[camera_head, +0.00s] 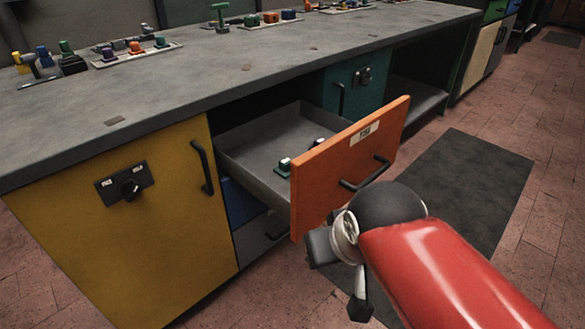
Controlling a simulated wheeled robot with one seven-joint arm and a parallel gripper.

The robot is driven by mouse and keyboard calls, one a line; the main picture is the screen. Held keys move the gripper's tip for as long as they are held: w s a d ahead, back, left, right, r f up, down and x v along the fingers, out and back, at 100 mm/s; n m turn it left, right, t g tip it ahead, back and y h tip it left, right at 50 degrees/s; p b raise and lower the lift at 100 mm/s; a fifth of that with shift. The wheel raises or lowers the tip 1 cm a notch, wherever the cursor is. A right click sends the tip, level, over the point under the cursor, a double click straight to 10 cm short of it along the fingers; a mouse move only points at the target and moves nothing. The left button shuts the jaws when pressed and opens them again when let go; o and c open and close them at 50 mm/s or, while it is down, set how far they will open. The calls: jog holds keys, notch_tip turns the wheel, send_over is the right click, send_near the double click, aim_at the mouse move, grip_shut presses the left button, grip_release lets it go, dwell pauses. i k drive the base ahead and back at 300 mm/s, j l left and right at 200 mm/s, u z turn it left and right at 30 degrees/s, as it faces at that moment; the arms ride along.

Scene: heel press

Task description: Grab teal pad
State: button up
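An orange-fronted drawer (340,165) stands pulled out under the counter. Inside its grey tray, close behind the front panel, sits a small teal-green item (284,167) with a pale top. It may be the teal pad, but it is too small to be sure. A second small item with a white top (319,142) sits farther right, partly hidden by the drawer front. My gripper (338,262) is low in front of the drawer, outside it and apart from the teal item. Its fingers are not clear, so I cannot tell whether it is open.
The grey counter (240,65) carries several small tools and coloured parts along its back. A yellow cabinet door (130,225) is shut at left, a teal door (352,85) behind the drawer. A dark mat (470,180) lies on the tiled floor at right, clear.

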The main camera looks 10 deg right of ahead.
aim_at(283, 170)
jog(key=i+j+z, duration=0.1)
jog(key=j, duration=0.3)
jog(key=i+j+z, duration=0.1)
jog(key=j, duration=0.3)
jog(key=i+j, duration=0.1)
jog(key=j, duration=0.3)
jog(key=l+z, duration=0.05)
